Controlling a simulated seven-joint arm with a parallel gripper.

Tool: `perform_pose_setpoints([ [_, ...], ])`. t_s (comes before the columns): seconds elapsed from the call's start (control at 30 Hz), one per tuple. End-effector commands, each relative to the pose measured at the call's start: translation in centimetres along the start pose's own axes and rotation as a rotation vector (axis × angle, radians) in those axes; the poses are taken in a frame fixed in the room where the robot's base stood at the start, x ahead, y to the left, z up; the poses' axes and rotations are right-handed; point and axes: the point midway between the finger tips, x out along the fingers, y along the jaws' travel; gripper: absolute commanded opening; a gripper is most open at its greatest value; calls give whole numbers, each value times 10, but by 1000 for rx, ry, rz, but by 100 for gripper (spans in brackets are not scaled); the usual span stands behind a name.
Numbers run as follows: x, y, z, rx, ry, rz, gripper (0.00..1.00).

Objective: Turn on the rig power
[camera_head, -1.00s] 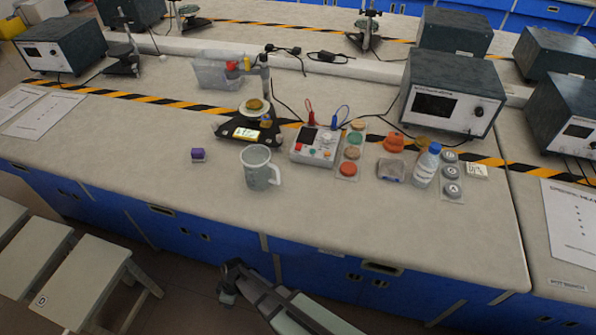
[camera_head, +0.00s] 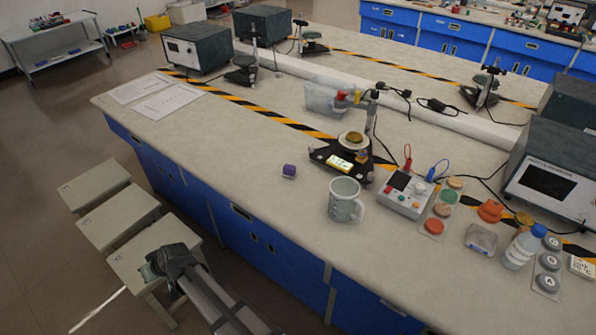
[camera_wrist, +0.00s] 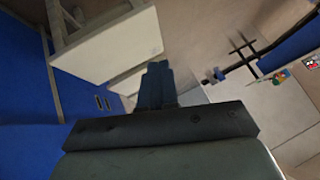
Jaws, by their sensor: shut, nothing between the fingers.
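A small grey control box (camera_head: 405,193) sits on the bench with a dark display, a few coloured buttons and knobs, and red and blue leads at its back. Next to it is a black rig stand (camera_head: 345,160) with a lit display and a round plate holding a brownish piece. I cannot tell which switch powers the rig. My gripper (camera_head: 160,262) is off the bench's front side, over the stools, far left of the box. It also shows in the wrist view (camera_wrist: 157,70), its fingers together and empty, with a stool and floor beyond.
Stools (camera_head: 130,218) stand before the bench.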

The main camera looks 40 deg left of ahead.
Motion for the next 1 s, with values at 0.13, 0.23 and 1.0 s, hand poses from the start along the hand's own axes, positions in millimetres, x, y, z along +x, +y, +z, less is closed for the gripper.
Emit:
perform_pose_setpoints([
  [0.13,-24,-9,-47,-7,27,-18,0],
  [0.23,-46,1,-73,-25,29,-18,0],
  [1.0,-270,244,-110,-176,-206,163,0],
])
